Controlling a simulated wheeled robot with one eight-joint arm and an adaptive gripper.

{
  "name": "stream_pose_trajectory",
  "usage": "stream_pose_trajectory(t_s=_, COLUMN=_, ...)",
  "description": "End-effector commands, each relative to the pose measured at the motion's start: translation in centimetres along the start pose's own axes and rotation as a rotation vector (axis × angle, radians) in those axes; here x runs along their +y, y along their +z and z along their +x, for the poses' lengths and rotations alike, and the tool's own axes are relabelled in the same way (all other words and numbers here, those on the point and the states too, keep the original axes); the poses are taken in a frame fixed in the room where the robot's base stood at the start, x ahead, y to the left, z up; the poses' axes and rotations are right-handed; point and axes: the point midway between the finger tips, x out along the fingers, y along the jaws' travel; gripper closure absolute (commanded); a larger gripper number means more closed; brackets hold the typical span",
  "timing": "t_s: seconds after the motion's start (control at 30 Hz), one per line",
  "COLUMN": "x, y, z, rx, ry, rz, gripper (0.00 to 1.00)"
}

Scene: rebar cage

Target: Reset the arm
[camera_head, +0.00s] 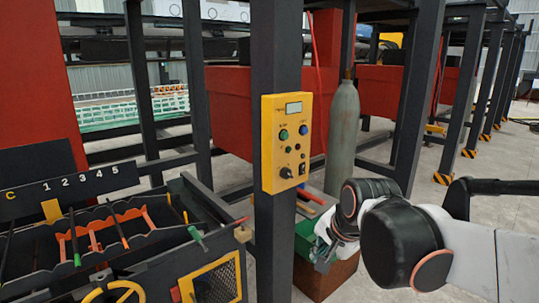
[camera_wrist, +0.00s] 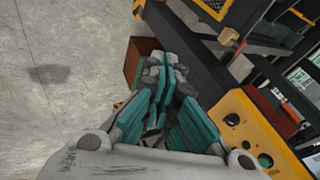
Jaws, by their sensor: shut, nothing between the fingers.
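My arm comes in from the right in the head view and bends down beside the dark post. My gripper (camera_head: 324,254) points downward there, partly covered by my own wrist, in front of a brown and green box. In the wrist view my gripper (camera_wrist: 167,68) has its teal and grey fingers drawn together with nothing between them. The yellow control panel (camera_head: 270,130) on the post is left of my arm. It also shows at the lower right of the wrist view (camera_wrist: 240,110), close beside the fingers.
A dark post (camera_head: 276,50) stands beside my gripper. A grey gas cylinder (camera_head: 343,135) stands behind it. A black rack with numbered slots (camera_head: 75,190) and a yellow handwheel (camera_head: 112,292) are at the lower left. Bare concrete floor (camera_wrist: 60,110) lies left in the wrist view.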

Motion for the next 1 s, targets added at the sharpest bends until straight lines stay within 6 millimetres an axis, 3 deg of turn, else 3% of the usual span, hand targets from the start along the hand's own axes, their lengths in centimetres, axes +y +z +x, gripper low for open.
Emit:
stream_pose_trajectory(t_s=0.2, x=6.3, y=1.3, z=-3.7, rx=0.053, ry=0.017, rz=-0.305, gripper=1.00)
stream_pose_trajectory(t_s=0.5, x=14.0, y=3.8, z=-6.1, rx=0.109, ry=0.064, rz=-0.702, gripper=1.00)
stream_pose_trajectory(t_s=0.7, x=16.4, y=4.7, z=-6.4, rx=0.124, ry=0.087, rz=-0.843, gripper=1.00)
stream_pose_trajectory(t_s=1.0, x=16.7, y=4.8, z=-6.5, rx=0.126, ry=0.091, rz=-0.869, gripper=1.00)
